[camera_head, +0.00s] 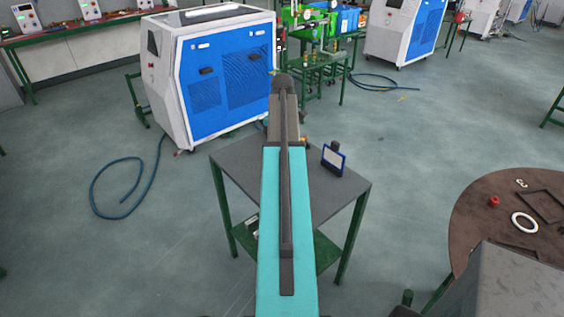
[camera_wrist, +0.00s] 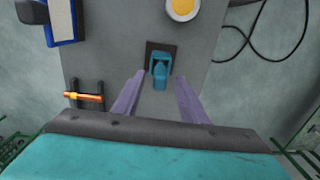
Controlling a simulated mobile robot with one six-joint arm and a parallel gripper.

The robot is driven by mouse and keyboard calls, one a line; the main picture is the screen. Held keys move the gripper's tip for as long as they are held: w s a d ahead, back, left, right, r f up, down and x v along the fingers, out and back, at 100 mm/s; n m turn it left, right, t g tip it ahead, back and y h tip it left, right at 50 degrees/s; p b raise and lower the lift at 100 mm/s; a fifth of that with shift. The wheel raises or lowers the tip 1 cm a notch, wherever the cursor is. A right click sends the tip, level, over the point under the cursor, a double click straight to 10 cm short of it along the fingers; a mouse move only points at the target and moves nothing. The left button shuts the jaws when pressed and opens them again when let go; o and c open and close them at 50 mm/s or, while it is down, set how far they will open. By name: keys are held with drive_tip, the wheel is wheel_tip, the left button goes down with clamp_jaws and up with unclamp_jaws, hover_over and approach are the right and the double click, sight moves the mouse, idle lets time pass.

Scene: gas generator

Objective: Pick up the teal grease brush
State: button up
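In the wrist view a small teal object (camera_wrist: 161,68), which looks like the teal grease brush, stands at a dark square base (camera_wrist: 150,48) on the grey table (camera_wrist: 110,40). My gripper (camera_wrist: 160,77) is open, with its two purple fingers apart. The teal object shows in the gap between the fingertips, and nothing is held. I cannot tell how far the fingertips are above it. In the head view my arm covers the middle of the table (camera_head: 232,165) and hides the gripper, and I cannot make out the brush there.
An orange rod on a dark rack (camera_wrist: 85,97) is left of the fingers. A blue-framed device (camera_head: 333,158) stands right of my arm. A round yellow-and-white item (camera_wrist: 183,8) is beyond the brush. A blue-white machine (camera_head: 205,75) stands behind the table; a hose (camera_head: 125,165) lies on the floor.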

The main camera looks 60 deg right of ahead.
drive_tip(key=shift+f+p, duration=0.45)
drive_tip(key=shift+f, duration=0.9)
clamp_jaws()
drive_tip(key=shift+r, duration=0.2)
drive_tip(key=shift+r+b, duration=1.8)
drive_tip(key=shift+r, duration=3.05)
